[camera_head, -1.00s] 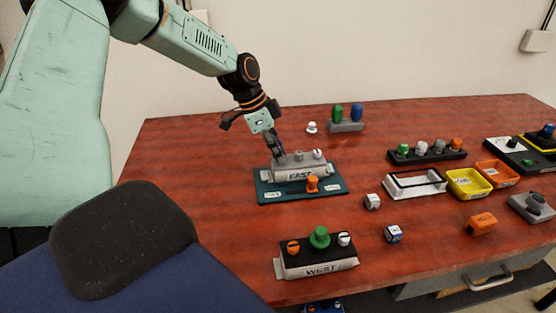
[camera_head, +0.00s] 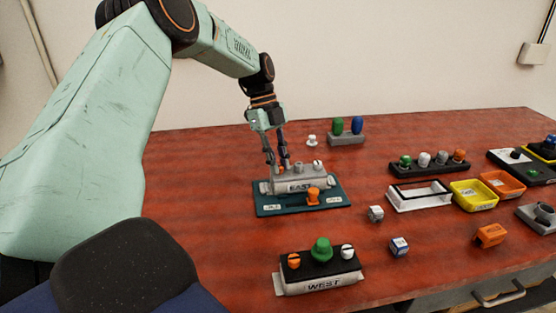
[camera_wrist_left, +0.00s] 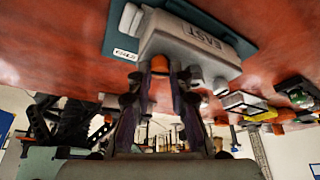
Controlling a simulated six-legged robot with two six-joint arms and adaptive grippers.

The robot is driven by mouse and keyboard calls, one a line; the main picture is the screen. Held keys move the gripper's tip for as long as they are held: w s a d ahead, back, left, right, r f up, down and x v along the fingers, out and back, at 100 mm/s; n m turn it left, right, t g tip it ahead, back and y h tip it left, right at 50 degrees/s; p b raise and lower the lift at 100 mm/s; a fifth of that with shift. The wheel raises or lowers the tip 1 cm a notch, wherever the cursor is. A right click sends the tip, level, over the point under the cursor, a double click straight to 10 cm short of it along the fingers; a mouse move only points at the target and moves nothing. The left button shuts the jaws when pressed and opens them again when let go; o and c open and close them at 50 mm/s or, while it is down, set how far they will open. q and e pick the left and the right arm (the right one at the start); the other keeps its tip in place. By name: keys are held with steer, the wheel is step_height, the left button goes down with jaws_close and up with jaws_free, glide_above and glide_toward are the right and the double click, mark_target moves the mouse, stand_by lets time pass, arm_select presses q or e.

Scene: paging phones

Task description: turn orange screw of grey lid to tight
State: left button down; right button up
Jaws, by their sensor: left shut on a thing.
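The grey lid (camera_head: 302,184), marked EAST, sits on a dark teal base plate (camera_head: 334,203). Its orange screw (camera_wrist_left: 160,63) is at the lid's left end in the head view, partly hidden by my fingers. My left gripper (camera_head: 277,165) points down at that end, one finger on each side of the screw, and is shut on it. The wrist view shows the screw between the fingertips (camera_wrist_left: 164,76). A grey screw and a white screw (camera_head: 318,164) also stand on the lid. The slot of the orange screw cannot be made out. My right gripper is not in view.
A WEST box (camera_head: 322,281) with orange, green and white knobs is nearer. A block with green and blue pegs (camera_head: 346,138) stands behind. Yellow (camera_head: 474,196) and orange trays are at right.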

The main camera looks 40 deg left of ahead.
arm_select(q)
steer(key=shift+m+g, duration=0.4)
steer(key=shift+m, duration=0.8)
steer(key=c, duration=1.2)
jaws_free()
steer(key=shift+w, duration=0.1)
steer(key=v, duration=1.2)
steer(key=shift+w+d+p, duration=0.1)
steer(key=shift+d+p, duration=0.05)
steer(key=shift+p, duration=0.15)
